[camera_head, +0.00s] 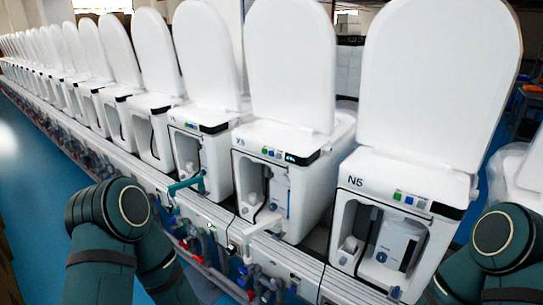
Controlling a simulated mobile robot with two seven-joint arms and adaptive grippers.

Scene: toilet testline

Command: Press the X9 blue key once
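The toilet unit X9 (250,168) stands in the middle of the view with its white lid raised. Its small label (240,142) looks like X9 but is hard to read. A row of small keys sits on its front top edge, with a green key (265,150), a blue key (271,152) and a pale key (278,154), left of a lit display (290,158). Nothing touches these keys. My left and right arms show at the lower left and lower right, bent downward. Neither gripper can be made out.
The unit N5 (377,172) stands right of X9, with its own green, blue and pale keys (409,200). More lidded units (206,115) run off to the left. A rail with hoses and valves (215,225) runs along their front. Blue floor (40,160) is clear at left.

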